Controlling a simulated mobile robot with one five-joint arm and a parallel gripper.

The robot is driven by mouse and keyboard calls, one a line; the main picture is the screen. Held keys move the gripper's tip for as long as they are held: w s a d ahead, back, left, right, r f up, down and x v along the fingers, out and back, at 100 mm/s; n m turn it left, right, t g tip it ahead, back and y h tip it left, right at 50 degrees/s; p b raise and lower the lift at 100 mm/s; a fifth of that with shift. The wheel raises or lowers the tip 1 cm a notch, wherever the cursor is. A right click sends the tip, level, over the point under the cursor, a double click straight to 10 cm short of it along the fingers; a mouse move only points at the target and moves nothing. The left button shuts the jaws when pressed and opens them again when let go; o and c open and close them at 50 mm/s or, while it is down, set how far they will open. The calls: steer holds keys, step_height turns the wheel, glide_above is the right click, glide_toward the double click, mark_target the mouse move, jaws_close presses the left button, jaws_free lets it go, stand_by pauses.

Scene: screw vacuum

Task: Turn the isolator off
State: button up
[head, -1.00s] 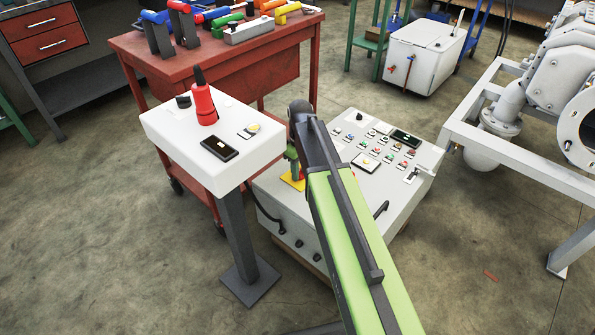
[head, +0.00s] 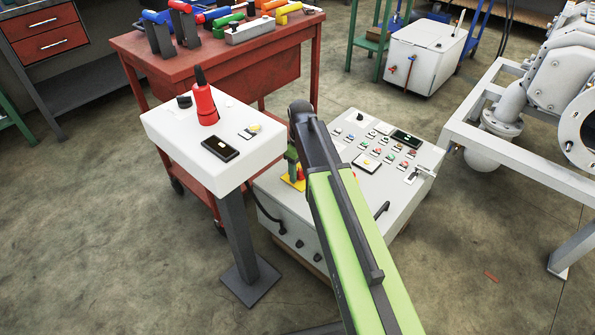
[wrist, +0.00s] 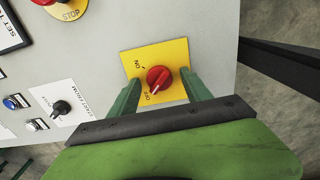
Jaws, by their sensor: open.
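The isolator is a red rotary knob (wrist: 159,77) on a yellow plate (wrist: 178,52) marked ON and OFF, set in a grey panel. In the wrist view its white pointer line points down and left, towards the OFF marking. My gripper (wrist: 161,82) is open, with one green finger on each side of the knob. I cannot tell whether the fingers touch it. In the head view my arm hides most of the isolator; part of the yellow plate (head: 286,181) shows beside a green finger.
The grey control cabinet (head: 300,222) carries several buttons and switches. A white pedestal box (head: 240,165) with a red handled device stands close on the left. A red workbench (head: 250,75) is behind, and a grey metal frame (head: 520,158) is on the right.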

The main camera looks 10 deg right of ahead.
mark_target(300, 171)
step_height(300, 171, up, 18)
steer(key=p, duration=1.7)
steer(key=shift+f, duration=0.25)
